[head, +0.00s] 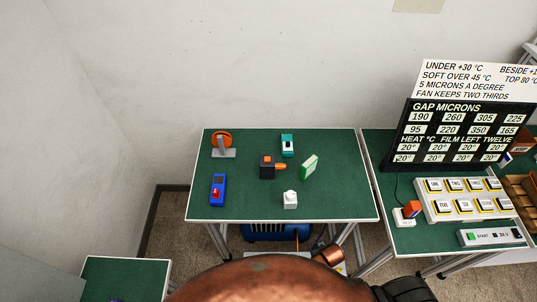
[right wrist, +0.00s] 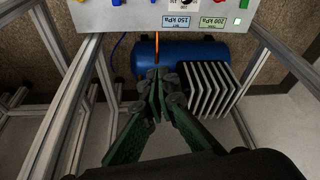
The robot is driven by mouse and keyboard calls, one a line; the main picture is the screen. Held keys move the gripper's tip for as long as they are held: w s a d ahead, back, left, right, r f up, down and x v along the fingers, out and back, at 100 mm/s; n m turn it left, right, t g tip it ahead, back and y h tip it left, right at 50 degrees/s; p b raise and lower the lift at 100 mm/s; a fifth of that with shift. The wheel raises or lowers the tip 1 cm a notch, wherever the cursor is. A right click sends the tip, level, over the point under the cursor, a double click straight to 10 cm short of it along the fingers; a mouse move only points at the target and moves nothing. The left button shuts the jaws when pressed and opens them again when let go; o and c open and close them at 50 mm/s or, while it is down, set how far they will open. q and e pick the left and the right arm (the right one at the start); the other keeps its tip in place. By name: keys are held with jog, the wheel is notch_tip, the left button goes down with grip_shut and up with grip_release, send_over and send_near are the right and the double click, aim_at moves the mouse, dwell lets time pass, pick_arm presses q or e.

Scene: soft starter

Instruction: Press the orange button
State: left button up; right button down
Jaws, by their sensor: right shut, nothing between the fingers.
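Several orange parts show in the head view, and I cannot tell for certain which is the button. A black block (head: 267,172) on the middle green table has an orange square on top and an orange part on its right side. A round orange disc (head: 221,138) stands on a grey stand at the back left. My left gripper is not in view.
The middle table (head: 240,205) also bears a blue device (head: 218,190), a teal box (head: 287,144), a green block (head: 309,167) and a white piece (head: 290,200). A keypad (head: 462,214) and black sign (head: 450,110) stand right. A blue tank (right wrist: 190,52) lies beyond my right gripper.

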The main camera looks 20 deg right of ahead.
jog(key=w+a+r+t+p, duration=0.1)
jog(key=w+r+p, duration=0.1)
jog(key=r, duration=0.7)
jog(key=w+a+r+p, duration=0.1)
jog(key=w+a+r, duration=0.15)
jog(key=r, duration=0.65)
jog(key=w+a+r+t+p, duration=0.1)
jog(key=w+r+p, duration=0.15)
jog(key=r, duration=0.65)
jog(key=w+a+r+t+y, duration=0.1)
jog(key=w+a+r, duration=0.2)
jog(key=w, duration=0.2)
jog(key=w+a+r+m+y, duration=0.1)
jog(key=w+a+r, duration=0.2)
jog(key=w, duration=0.2)
jog(key=w+a+r+t+y, duration=0.1)
jog(key=w+a+r, duration=0.2)
jog(key=w, duration=0.3)
jog(key=w+r+m, duration=0.2)
jog(key=w+r, duration=0.2)
jog(key=w, duration=0.2)
jog(key=w+d+r+m+p, duration=0.1)
jog(key=w+r+m, duration=0.1)
jog(key=w+r, duration=0.2)
jog(key=w, duration=0.3)
jog(key=shift+d+r+t, duration=0.2)
jog(key=shift+r+t, duration=0.1)
jog(key=shift+t, duration=0.1)
jog(key=shift+f, duration=0.15)
